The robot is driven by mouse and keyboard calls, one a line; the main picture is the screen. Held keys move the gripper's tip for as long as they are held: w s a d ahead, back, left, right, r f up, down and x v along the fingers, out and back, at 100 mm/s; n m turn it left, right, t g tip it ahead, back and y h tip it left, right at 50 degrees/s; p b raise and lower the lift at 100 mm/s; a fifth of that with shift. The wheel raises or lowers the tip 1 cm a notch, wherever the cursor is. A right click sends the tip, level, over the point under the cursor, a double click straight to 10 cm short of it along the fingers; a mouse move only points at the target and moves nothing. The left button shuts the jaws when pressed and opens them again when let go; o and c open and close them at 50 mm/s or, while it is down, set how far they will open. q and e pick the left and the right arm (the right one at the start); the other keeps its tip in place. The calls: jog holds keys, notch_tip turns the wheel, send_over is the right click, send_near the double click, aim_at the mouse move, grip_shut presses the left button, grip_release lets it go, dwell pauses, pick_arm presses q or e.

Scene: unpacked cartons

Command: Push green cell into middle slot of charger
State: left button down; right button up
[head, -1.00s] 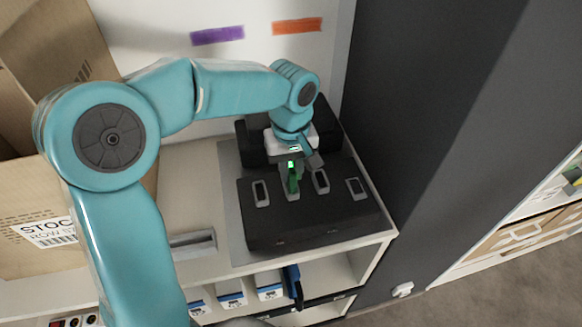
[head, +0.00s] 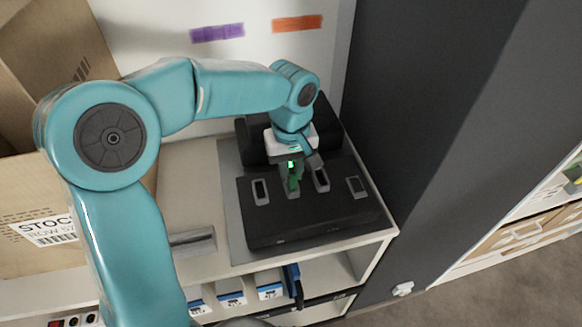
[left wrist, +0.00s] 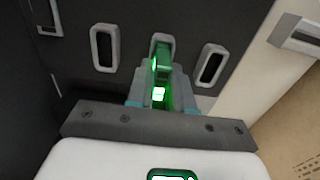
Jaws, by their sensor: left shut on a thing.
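The charger (head: 310,222) is a dark block on the shelf top, with a row of grey-rimmed slots in its upper face. The green cell (head: 294,183) stands at one of the inner slots, between a slot on its left and others on its right. My left gripper (head: 294,172) is shut on the cell from above. In the left wrist view the cell (left wrist: 162,62) lies between the fingers, its far end at the slot's rim. How deep it sits is hidden by the fingers. My right gripper is not in view.
A cardboard box (head: 40,200) stands at the left of the shelf. A grey bar-like piece (head: 192,240) lies left of the charger. A dark panel (head: 430,120) rises close on the right. Blue-and-white boxes (head: 231,298) sit on the shelf below.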

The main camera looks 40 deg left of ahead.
aim_at(291, 169)
pick_arm(q)
jog(key=shift+f, duration=0.2)
jog(key=c, duration=0.9)
grip_release()
jog(key=shift+r, duration=0.1)
notch_tip(291, 169, up, 16)
jog(key=shift+r+p, duration=0.1)
jog(key=shift+p, duration=0.7)
jog(key=shift+s, duration=0.1)
